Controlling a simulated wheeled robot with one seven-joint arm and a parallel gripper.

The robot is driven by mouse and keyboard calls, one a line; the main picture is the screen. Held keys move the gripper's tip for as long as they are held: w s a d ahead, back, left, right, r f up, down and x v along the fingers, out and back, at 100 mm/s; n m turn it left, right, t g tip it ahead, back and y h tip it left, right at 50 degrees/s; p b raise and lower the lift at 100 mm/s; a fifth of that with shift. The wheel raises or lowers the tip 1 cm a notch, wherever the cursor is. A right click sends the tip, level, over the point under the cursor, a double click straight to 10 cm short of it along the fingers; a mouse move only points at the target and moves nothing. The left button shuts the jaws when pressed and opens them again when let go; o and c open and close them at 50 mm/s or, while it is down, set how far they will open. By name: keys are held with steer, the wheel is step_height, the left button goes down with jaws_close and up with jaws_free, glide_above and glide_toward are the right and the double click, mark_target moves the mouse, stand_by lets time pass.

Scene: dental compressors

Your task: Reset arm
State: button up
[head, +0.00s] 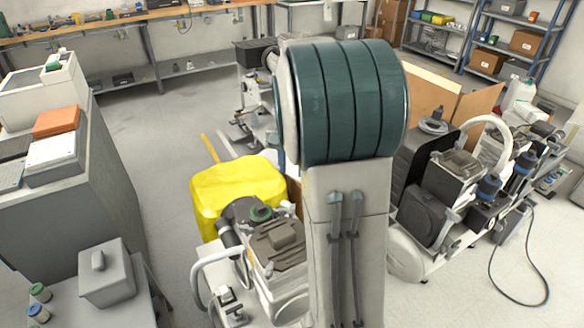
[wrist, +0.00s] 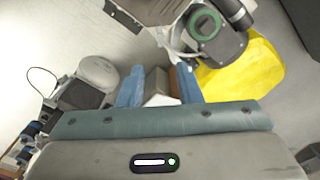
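My gripper (wrist: 160,72) shows in the wrist view with its two blue fingers apart. Nothing is visibly held between them; a grey and white shape shows in the gap behind, and I cannot tell how far off it is. In the head view my own arm, with teal and pale grey links, stands upright in the middle. It hides the floor and machines behind it, and the gripper itself cannot be seen there.
A compressor (head: 280,245) with a yellow cover (head: 225,190) stands close at left of my arm. More compressors (head: 455,190) stand at right, with a black cable (head: 530,270) on the floor. A grey cabinet (head: 100,190) is at left. Open floor (head: 150,130) lies between.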

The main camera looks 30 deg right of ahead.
steer(key=s+a+r+n+t+p, duration=0.1)
steer(key=s+a+r+n+p, duration=0.3)
steer(key=s+a, duration=0.3)
steer(key=s+a+r+n+t+p, duration=0.1)
steer(key=s+a+r+n+p, duration=0.3)
steer(key=s+a, duration=0.3)
steer(key=s+r, duration=0.1)
steer(key=s, duration=0.3)
steer(key=shift+s+n+t+p, duration=0.2)
steer(key=shift+n+t+p, duration=0.1)
steer(key=shift+t+p, duration=0.1)
